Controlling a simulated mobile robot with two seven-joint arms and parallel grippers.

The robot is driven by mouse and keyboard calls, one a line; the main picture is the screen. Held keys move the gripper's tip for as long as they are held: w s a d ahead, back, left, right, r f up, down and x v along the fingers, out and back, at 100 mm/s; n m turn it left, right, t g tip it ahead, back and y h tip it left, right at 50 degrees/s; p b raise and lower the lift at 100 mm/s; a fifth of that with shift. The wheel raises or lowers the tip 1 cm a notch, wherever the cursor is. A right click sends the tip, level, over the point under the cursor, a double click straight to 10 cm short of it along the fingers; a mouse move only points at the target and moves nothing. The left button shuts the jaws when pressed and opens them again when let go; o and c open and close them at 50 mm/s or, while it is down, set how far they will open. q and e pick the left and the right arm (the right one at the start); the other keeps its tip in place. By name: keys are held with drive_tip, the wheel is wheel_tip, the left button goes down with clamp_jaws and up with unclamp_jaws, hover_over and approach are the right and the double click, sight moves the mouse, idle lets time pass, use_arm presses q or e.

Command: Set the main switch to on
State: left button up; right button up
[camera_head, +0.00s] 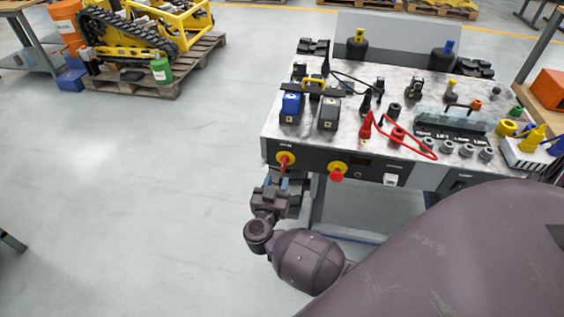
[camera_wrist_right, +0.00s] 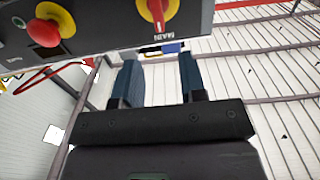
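The main switch (camera_head: 285,161) is a red handle on a round yellow plate, on the dark front panel at the bench's left end. Its handle looks roughly upright. In the right wrist view the switch (camera_wrist_right: 157,10) shows at the top edge, partly cut off, beside the label MAIN. My right gripper (camera_head: 285,180) is just below and in front of the switch. In the wrist view its two blue-grey fingers (camera_wrist_right: 158,75) are apart with nothing between them. They look apart from the handle. My left gripper is not in view.
A red mushroom button (camera_head: 337,174) on a yellow base sits right of the switch; it also shows in the wrist view (camera_wrist_right: 45,32). The bench top (camera_head: 352,110) carries connectors and a red cable (camera_head: 400,143).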

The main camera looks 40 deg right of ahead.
sight(283, 164)
drive_tip(key=b+x, duration=0.1)
drive_tip(key=x, duration=0.7)
drive_tip(key=shift+f, duration=0.1)
drive_tip(key=shift+w+d, duration=0.35)
drive_tip(key=shift+w, duration=0.05)
drive_tip(key=shift+c, duration=0.4)
clamp_jaws()
